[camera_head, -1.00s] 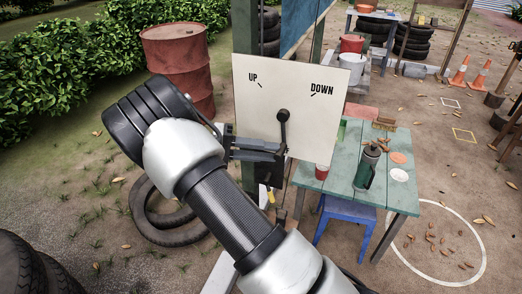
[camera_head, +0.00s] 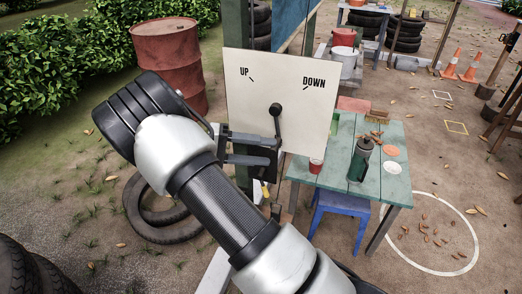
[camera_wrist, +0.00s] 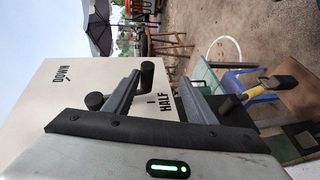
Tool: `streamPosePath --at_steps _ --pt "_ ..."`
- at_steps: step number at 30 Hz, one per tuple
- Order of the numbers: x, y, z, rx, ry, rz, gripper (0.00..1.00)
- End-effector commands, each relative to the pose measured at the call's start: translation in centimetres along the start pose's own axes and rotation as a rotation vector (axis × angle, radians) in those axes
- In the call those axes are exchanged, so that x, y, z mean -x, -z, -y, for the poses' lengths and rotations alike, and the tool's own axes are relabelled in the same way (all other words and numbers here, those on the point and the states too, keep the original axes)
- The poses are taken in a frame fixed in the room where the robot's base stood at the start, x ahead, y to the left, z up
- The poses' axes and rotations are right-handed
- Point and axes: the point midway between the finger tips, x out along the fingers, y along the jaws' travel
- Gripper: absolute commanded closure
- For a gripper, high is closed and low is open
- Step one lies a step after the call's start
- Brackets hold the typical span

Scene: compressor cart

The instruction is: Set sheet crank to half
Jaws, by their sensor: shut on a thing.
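The sheet crank (camera_head: 276,110) is a black hub and arm on a white panel (camera_head: 250,75) marked UP at left and DOWN at right. Its arm points down in the head view. My gripper (camera_head: 280,146) reaches in from the left at the crank's lower end. In the wrist view, the crank's round hub (camera_wrist: 95,100) and dark handle (camera_wrist: 147,74) show by the fingers of my gripper (camera_wrist: 160,78), which is shut on the crank. The HALF mark (camera_wrist: 166,104) shows between the fingers; the head view does not show it.
A green table (camera_head: 395,165) with a dark bottle (camera_head: 361,160) and a red cup (camera_head: 316,166) stands to the right of the panel. A blue stool (camera_head: 345,202) is under it. A red barrel (camera_head: 168,65) and tyres (camera_head: 150,215) are at left.

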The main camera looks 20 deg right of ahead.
Motion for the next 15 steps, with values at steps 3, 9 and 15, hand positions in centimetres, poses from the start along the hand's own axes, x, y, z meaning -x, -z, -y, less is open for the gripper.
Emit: streamPosePath --at_steps 3,9,15 --pt "0.2 -0.2 0.8 0.008 0.015 0.0 0.64" --pt "2.7 -0.1 0.8 0.006 0.015 -0.004 0.64" --pt "7.6 -0.1 0.8 0.005 0.013 -0.007 0.64"
